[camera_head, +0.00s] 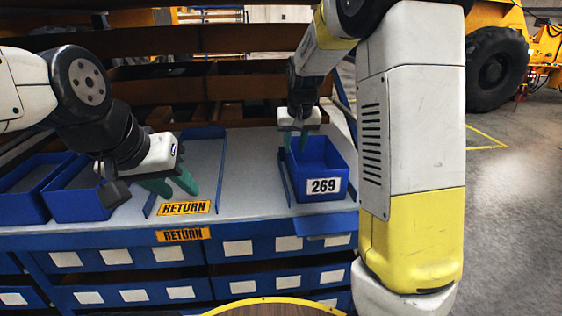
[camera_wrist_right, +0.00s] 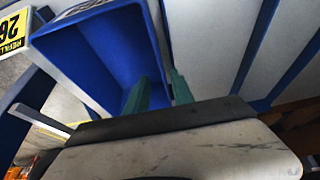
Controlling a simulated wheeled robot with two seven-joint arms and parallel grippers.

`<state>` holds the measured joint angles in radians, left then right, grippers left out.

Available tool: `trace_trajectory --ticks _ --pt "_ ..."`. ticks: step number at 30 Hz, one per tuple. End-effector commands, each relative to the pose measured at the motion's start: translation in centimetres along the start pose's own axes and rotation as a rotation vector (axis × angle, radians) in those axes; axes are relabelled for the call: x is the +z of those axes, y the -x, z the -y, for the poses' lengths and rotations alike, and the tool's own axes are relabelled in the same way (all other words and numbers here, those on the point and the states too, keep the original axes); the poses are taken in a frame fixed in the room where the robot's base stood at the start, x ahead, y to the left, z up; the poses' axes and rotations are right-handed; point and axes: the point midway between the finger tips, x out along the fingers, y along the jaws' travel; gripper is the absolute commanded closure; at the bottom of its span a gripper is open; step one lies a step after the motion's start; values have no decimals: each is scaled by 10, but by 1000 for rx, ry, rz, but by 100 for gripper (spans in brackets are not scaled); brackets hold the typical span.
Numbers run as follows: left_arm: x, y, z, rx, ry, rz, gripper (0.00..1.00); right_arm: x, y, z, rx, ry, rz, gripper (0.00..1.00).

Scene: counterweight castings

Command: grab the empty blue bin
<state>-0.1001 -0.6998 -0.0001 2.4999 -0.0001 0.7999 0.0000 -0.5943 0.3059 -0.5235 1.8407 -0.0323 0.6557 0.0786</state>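The blue bin (camera_head: 320,187) labelled 269 stands upright at the right of the grey shelf top, and its visible inside looks empty. My right gripper (camera_head: 296,142) is at the bin's back left rim, pointing down, with its green fingers apart. In the right wrist view, one finger of the right gripper (camera_wrist_right: 158,88) is inside the bin (camera_wrist_right: 92,50) and the other outside, with the wall between them. Contact with the wall cannot be made out. My left gripper (camera_head: 170,184) is open and empty over the RETURN lane.
Two more blue bins (camera_head: 66,205) stand at the left end of the grey top (camera_head: 240,180). A yellow RETURN label (camera_head: 184,208) marks the lane beside them. Brown shelving (camera_head: 190,80) rises behind. The middle of the top is clear.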

Motion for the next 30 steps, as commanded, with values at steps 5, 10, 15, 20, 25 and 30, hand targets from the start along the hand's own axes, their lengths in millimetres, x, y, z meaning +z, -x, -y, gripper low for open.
trace_trajectory --ticks 5,10,15,20,25,30 --pt "0 0 0 0 0 0 64 -3 -15 1 12 4 2 71" --pt "0 0 0 0 0 0 64 -3 -34 0 11 4 2 71" --pt "0 0 0 0 0 0 64 -4 -59 -2 12 3 3 71" --pt "0 0 0 0 0 0 64 -4 -79 -2 11 5 2 71" --pt "0 0 0 0 0 0 64 -4 -83 -2 9 5 0 71" --pt "0 0 0 0 0 0 64 -4 -82 -2 9 5 0 81"
